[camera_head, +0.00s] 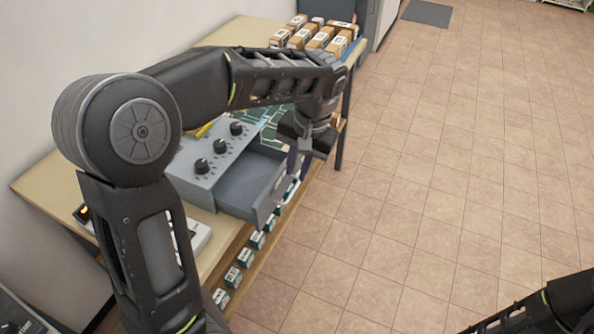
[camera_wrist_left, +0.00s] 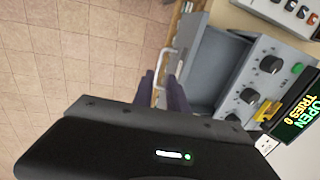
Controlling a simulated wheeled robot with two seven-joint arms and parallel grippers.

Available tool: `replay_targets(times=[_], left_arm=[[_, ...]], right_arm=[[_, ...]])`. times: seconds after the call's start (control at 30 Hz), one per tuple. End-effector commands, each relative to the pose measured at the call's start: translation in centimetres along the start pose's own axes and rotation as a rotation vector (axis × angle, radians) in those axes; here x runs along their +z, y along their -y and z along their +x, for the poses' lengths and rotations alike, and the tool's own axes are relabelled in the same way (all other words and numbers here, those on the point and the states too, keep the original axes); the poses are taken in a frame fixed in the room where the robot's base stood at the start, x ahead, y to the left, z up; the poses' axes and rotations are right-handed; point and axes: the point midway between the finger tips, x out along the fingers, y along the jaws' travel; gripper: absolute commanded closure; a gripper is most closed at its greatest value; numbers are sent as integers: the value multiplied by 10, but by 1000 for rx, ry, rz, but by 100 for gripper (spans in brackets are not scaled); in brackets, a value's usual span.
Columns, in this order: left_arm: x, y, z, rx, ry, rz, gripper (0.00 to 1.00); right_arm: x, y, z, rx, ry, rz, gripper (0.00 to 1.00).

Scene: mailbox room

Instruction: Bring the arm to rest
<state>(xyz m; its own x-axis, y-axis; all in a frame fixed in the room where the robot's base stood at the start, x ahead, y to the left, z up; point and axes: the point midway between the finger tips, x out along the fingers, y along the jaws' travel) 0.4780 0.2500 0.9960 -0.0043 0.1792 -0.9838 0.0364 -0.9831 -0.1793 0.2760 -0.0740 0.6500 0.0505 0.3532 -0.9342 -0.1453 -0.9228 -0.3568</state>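My left arm reaches over the table, and its gripper (camera_head: 299,165) hangs at the front of a grey box with an open drawer (camera_head: 240,186). In the left wrist view, the two dark fingers of this gripper (camera_wrist_left: 161,92) are apart. The drawer's light handle (camera_wrist_left: 165,68) shows close to the fingertips, partly behind them; I cannot tell whether they touch it. Nothing shows held. The drawer (camera_wrist_left: 208,66) looks empty where visible. Part of my right arm shows at the bottom right of the head view; its gripper is out of view.
The grey box (camera_head: 193,176) has several black knobs. A display (camera_wrist_left: 292,118) reads "OPEN" and "TRIES 0". Several parcels (camera_head: 312,37) stand at the table's far end. Small boxes (camera_head: 233,277) line a lower shelf. The tiled floor (camera_head: 440,170) to the right is clear.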

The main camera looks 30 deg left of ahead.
Motion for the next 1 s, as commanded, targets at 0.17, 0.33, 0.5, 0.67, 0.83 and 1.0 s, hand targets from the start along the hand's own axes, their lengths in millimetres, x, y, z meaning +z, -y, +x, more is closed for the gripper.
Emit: replay_targets(times=[0.17, 0.33, 0.5, 0.67, 0.83, 1.0], left_arm=[[0, 0, 0, 0, 1, 0, 82], [0, 0, 1, 0, 0, 4, 82], [-19, -12, 0, 43, -82, 37, 82], [-48, -62, 14, 179, -245, 110, 82], [-46, -150, 86, 376, -358, 168, 82], [20, -207, 195, 509, -349, 78, 82]], right_arm=[[0, 0, 0, 0, 0, 0, 64], [0, 0, 0, 0, 0, 0, 64], [0, 0, 0, 0, 0, 0, 64], [0, 0, 0, 0, 0, 0, 64], [0, 0, 0, 0, 0, 0, 64], [0, 0, 0, 0, 0, 0, 64]])
